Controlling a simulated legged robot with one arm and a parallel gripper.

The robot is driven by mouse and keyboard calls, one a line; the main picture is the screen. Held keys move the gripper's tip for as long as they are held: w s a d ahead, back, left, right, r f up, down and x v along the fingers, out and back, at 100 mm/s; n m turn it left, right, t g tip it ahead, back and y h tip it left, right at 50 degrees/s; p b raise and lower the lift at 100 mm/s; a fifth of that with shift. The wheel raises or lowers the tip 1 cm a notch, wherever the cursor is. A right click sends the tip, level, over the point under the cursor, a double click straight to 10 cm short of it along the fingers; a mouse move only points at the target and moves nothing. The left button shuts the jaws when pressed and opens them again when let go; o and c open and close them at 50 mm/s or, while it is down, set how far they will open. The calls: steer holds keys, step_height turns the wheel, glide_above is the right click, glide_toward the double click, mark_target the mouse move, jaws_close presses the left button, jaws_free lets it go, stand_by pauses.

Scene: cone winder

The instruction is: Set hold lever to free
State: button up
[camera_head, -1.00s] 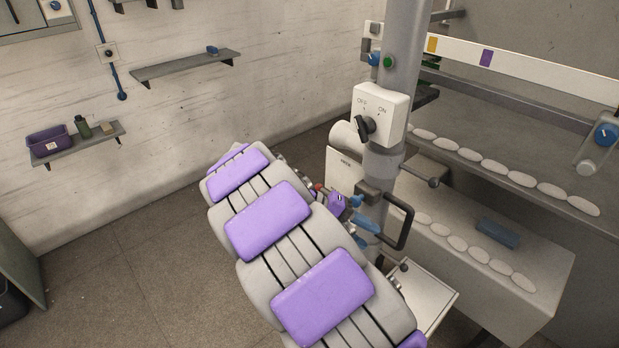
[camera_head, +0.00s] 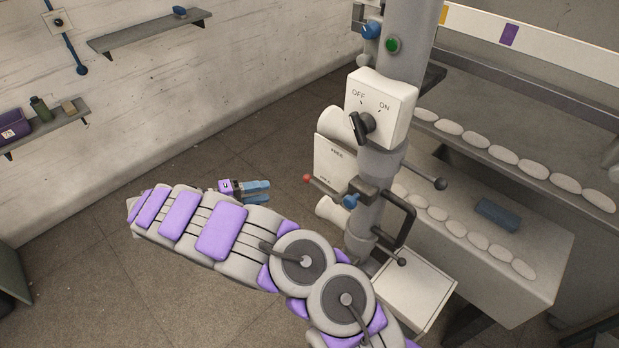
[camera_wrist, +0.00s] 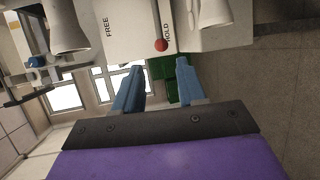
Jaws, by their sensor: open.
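The hold lever's red knob (camera_head: 307,178) sticks out at the left of the post, near the lower label of a white plate (camera_head: 333,165) marked FREE at the top. In the wrist view the red knob (camera_wrist: 161,45) is beside the word HOLD on the plate (camera_wrist: 130,28), away from FREE. My gripper (camera_head: 268,189) is left of the knob and apart from it, with its blue fingers pointing right. In the wrist view my gripper (camera_wrist: 161,66) is open and empty, with the knob just beyond and between the fingertips. The lever's shaft is mostly hidden there.
A white OFF/ON switch box (camera_head: 382,110) sits above on the grey post (camera_head: 402,50). A black looped handle (camera_head: 407,220), a blue knob (camera_head: 350,201) and white cones are close by. Open floor lies to the left.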

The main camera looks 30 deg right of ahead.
mark_target(313, 182)
steer(key=d+f, duration=0.1)
steer(key=d, duration=0.4)
steer(key=d+f, duration=0.1)
steer(key=d, duration=0.4)
steer(key=s+d+f, duration=0.1)
steer(key=d, duration=0.5)
steer(key=shift+d+b, duration=0.1)
steer(key=shift+b, duration=0.2)
jaws_close()
